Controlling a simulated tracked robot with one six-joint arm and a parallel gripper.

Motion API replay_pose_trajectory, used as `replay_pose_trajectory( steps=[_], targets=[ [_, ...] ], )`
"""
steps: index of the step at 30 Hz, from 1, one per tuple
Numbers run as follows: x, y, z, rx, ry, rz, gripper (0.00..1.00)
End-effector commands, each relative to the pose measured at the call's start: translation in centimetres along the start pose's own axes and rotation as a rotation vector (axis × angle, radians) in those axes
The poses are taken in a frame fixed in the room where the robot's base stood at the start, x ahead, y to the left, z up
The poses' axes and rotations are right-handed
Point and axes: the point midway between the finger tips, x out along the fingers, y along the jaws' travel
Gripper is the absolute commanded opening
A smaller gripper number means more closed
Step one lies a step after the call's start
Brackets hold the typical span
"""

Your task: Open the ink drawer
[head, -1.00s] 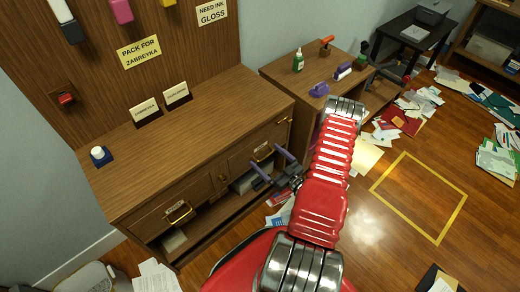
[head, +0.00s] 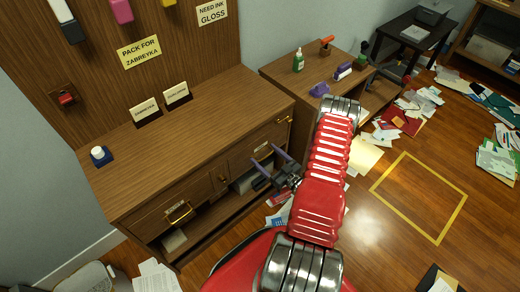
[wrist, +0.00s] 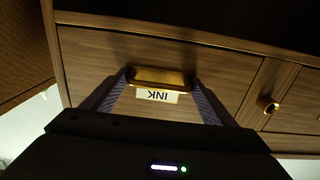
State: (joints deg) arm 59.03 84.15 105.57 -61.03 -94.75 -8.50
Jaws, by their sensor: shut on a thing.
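The ink drawer (wrist: 90,60) has a wooden front, which appears flush in the cabinet. It bears a brass handle (wrist: 160,77) and an "INK" label (wrist: 157,96), upside down in the wrist view. My gripper (wrist: 160,78) is shut on the handle, with one dark finger at each end of it. In the head view my gripper (head: 269,158) is at the right-hand drawer front (head: 240,160), and its fingers and wrist hide part of that front.
A round brass knob (wrist: 268,104) is beside the drawer. Another drawer with a brass handle (head: 178,212) is at the cabinet's left. An open shelf lies below. Papers litter the floor.

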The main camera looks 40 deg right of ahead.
Motion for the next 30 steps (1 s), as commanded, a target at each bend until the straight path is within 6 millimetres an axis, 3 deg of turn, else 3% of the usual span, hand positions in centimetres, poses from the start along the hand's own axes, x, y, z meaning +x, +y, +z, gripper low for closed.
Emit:
replay_pose_trajectory(
  steps=[8, 30],
  targets=[
    [0.0, 0.0, 0.0, 0.000, 0.000, 0.000, 0.43],
    [-3.0, 0.1, 0.0, 0.001, -0.001, 0.003, 0.43]
  ],
)
